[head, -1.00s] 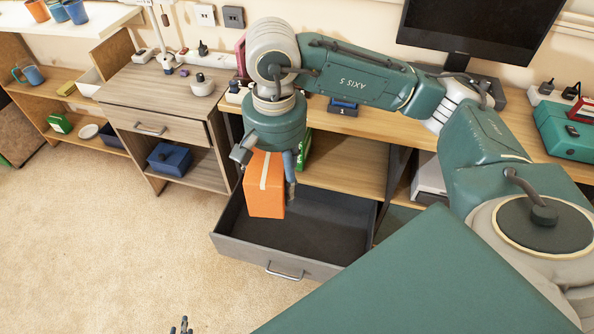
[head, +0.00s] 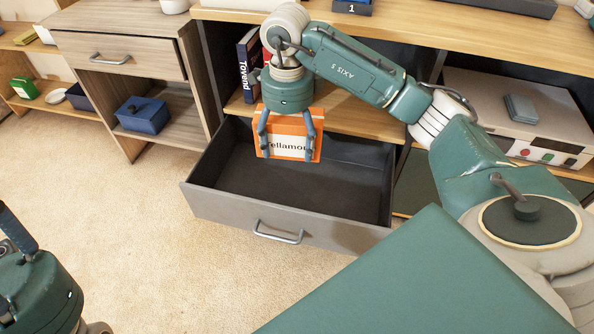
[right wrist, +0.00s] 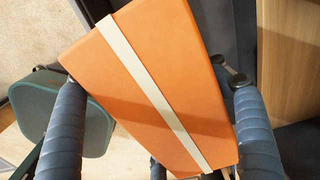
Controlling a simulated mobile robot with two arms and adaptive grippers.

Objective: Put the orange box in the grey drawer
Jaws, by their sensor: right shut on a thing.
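The orange box (head: 290,124) has a white label band with dark lettering facing me. My right gripper (head: 288,148) points down and is shut on it, one finger at each side. The grey drawer (head: 230,218) is pulled open below, and its dark inside looks empty. The box is held over the back part of the drawer, seemingly above its floor. In the right wrist view the orange box (right wrist: 150,85), with a pale stripe, fills the space between the fingers. My left gripper (head: 18,232) shows only partly at the lower left edge; its jaw opening is unclear.
The wooden desk shelf (head: 350,112) lies just behind the drawer, with upright books (head: 248,65) on it. A wooden cabinet with a blue box (head: 142,115) stands to the left. A large device (head: 520,125) sits at right. The carpet in front is clear.

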